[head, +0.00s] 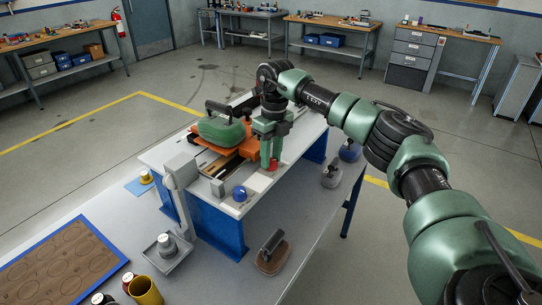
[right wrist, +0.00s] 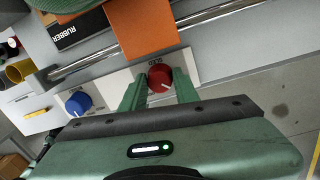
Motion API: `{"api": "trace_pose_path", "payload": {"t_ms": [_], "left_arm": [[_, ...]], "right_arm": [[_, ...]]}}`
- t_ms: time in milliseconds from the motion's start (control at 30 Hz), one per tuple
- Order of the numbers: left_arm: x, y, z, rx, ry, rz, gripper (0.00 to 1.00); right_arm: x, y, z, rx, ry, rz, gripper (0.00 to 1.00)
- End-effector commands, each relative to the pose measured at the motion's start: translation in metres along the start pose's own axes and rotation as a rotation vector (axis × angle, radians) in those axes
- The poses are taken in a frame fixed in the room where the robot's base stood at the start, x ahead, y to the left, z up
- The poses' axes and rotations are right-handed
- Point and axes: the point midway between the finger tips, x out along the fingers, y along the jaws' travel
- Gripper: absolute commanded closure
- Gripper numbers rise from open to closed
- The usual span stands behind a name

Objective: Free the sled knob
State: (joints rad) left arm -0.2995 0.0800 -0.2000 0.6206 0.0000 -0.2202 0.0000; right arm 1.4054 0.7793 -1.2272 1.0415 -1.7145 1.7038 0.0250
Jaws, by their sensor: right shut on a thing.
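The orange sled (head: 248,147) lies behind on rails, under a green block (head: 222,131) with a dark handle. My left gripper is not in view.
A blue knob (head: 240,193) is left of the red one. A grey post (head: 182,185) stands at the bench's left corner. Handled weights (head: 331,175) stand at right, and another (head: 272,252) in front. A yellow cup (head: 145,291) is at lower left. The front-right grey surface is clear.

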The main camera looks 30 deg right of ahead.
Motion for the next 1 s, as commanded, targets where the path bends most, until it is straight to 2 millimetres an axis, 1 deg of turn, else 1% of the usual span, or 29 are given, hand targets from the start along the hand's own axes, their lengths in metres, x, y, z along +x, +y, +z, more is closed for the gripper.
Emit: {"api": "trace_pose_path", "payload": {"t_ms": [167,200,233,267,567,667,767,1000], "left_arm": [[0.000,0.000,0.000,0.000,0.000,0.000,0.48],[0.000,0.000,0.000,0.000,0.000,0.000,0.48],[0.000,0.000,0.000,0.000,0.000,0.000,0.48],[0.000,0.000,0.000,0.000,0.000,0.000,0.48],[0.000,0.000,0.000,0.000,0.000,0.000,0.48],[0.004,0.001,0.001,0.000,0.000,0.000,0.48],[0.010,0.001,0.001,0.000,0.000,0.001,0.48],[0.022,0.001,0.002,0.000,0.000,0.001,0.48]], "right_arm": [[-0.001,0.000,0.000,-0.002,-0.001,0.000,1.00],[-0.001,0.000,0.000,-0.001,-0.001,0.000,0.61],[-0.001,0.000,0.000,-0.001,-0.001,0.000,0.53],[-0.001,0.000,0.000,-0.001,-0.001,0.000,0.48],[-0.001,0.000,0.000,0.000,-0.001,0.000,0.48],[-0.007,0.000,0.001,0.000,-0.004,0.000,0.48],[-0.020,0.000,0.002,-0.001,-0.006,-0.001,0.48],[-0.061,0.000,0.001,0.001,-0.005,0.000,0.48]]}}
